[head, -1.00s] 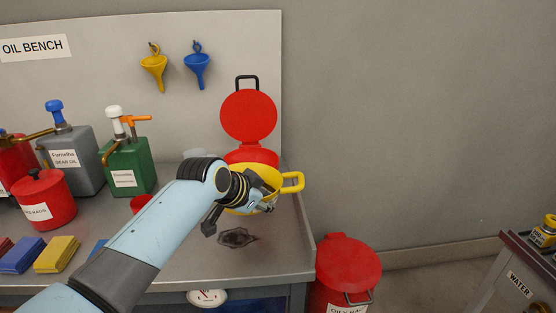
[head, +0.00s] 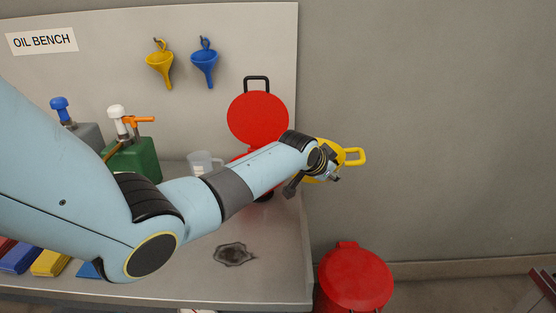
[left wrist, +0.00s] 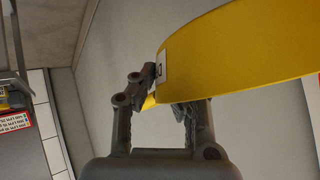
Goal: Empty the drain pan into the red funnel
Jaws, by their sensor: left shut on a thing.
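My left gripper (head: 328,174) is shut on the yellow drain pan (head: 326,148), which is held in the air past the bench's right end. The pan's yellow loop handle points right, and my gripper hides part of the pan. The left wrist view shows the fingers (left wrist: 168,92) on the yellow pan wall (left wrist: 235,55) beside a small white label. What the pan holds cannot be seen. The red funnel (head: 258,118) stands at the back right of the bench, its round red lid raised with a black handle on top. My left arm hides most of its lower part.
The grey bench (head: 280,255) has a dark stain (head: 233,254). A clear jug (head: 204,161) and a green oil can (head: 134,160) stand behind my arm. A red lidded bin (head: 355,275) is on the floor right of the bench. Yellow and blue funnels hang behind.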

